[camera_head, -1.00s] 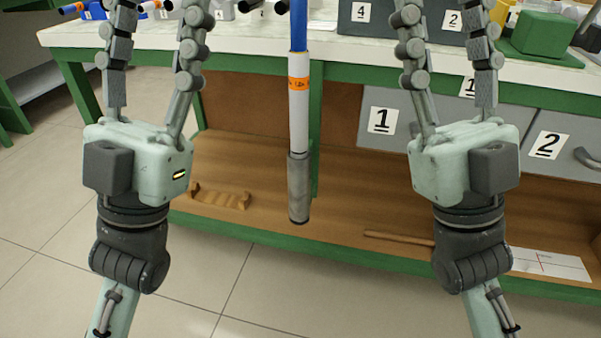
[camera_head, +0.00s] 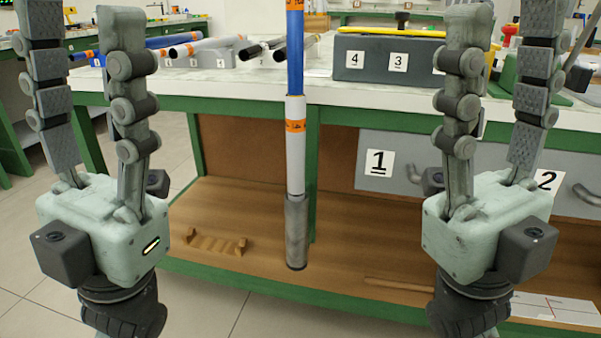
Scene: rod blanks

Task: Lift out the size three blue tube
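A blue tube (camera_head: 295,55) with an orange band at its top rises upright in the middle of the view. Its lower end meets a white tube (camera_head: 296,150) with an orange band, which meets a grey tube (camera_head: 296,232) below. They look nested, and the blue tube's top is cut off by the picture. My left gripper (camera_head: 76,12) is open and empty to the left of the stack. My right gripper (camera_head: 503,12) is open and empty to the right. Neither touches the tubes. The size of the blue tube cannot be read.
Behind is a green-framed bench with a white top (camera_head: 240,84). More blue tubes (camera_head: 170,41) and dark tubes (camera_head: 262,48) lie on racks at left. A grey box (camera_head: 388,62) labelled 4 and 3 stands at right. Drawers (camera_head: 400,163) and a wooden shelf (camera_head: 345,225) are below.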

